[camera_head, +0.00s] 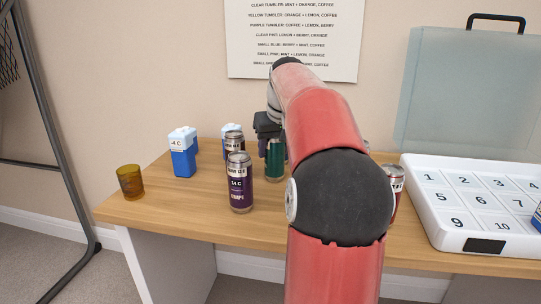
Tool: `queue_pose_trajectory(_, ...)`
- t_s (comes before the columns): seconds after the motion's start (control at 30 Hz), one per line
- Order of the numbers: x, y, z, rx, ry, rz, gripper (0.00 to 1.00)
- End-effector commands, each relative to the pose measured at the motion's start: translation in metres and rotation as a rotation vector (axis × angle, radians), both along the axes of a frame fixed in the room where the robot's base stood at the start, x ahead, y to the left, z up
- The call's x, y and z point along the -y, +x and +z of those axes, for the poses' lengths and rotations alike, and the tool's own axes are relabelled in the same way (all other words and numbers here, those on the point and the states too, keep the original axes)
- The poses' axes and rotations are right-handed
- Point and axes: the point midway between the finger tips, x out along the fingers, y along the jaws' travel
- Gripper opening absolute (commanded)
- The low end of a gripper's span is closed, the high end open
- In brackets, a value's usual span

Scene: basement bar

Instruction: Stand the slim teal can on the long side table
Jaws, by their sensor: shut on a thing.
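The slim teal can (274,160) is upright, with its top at my gripper (270,132) and my red arm hiding its right side. My gripper is shut on this can, though the fingers are mostly hidden. The can is over the wooden long side table (200,205); I cannot tell whether its base touches the top.
A purple can (240,185) stands in front left of the teal can, with another can (234,143) behind it. A blue-and-white carton (183,158) and an amber tumbler (130,182) stand left. A partly hidden can (396,178) and a white numbered case (440,215) are right.

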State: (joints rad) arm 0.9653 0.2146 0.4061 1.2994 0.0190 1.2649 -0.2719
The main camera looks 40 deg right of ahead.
Motion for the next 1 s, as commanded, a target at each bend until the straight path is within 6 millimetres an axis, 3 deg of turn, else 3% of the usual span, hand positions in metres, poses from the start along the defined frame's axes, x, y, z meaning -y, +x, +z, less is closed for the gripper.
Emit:
queue_pose_trajectory(0.3, 0.000, 0.000, -0.001, 0.001, -0.002, 0.001, 0.17)
queue_pose_trajectory(0.33, 0.000, 0.000, -0.001, 0.001, -0.002, 0.001, 0.50)
queue_pose_trajectory(0.5, 0.000, 0.000, 0.000, 0.001, -0.001, 0.000, 0.69)
queue_pose_trajectory(0.77, 0.000, 0.000, 0.001, 0.001, -0.001, 0.000, 0.69)
queue_pose_trajectory(1.0, -0.003, -0.010, 0.029, 0.004, -0.005, -0.002, 0.69)
